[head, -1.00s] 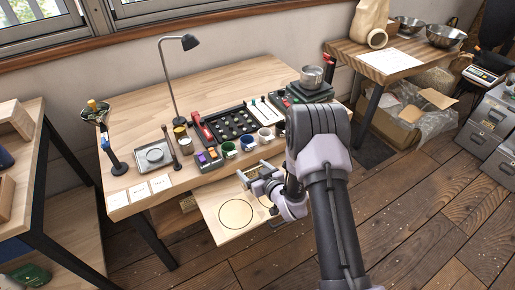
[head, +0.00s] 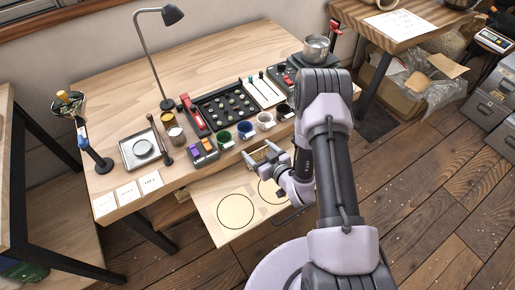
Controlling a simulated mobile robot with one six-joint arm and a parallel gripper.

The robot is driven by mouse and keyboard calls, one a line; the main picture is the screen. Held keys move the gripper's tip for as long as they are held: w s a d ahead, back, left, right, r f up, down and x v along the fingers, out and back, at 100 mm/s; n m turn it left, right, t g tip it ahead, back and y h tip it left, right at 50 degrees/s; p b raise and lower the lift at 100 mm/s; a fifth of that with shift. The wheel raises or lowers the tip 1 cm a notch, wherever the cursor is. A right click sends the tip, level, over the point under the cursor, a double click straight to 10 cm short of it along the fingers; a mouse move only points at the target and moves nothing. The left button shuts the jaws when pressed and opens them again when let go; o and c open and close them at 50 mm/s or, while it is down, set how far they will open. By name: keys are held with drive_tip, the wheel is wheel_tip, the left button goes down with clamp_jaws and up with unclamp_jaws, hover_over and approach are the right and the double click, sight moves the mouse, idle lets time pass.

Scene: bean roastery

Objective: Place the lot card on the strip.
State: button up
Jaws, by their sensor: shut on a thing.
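My gripper (head: 262,164) is at the table's front edge, above the back of the pull-out board. It is shut on a small tan piece (head: 266,154). The piece is too small and partly covered for me to tell whether it is the lot card. Three white cards with small dark print lie in a row at the table's front left corner: a left one (head: 104,204), a middle one (head: 128,193) and a right one (head: 151,182). I cannot make out which surface is the strip.
The pull-out board (head: 212,204) bears two outlined circles. Several cups, including a green one (head: 224,139), stand along the table's front, before a black tray (head: 203,104). Table space behind is clear.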

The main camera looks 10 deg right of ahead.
drive_tip(key=o, duration=1.8)
drive_tip(key=shift+f, duration=0.15)
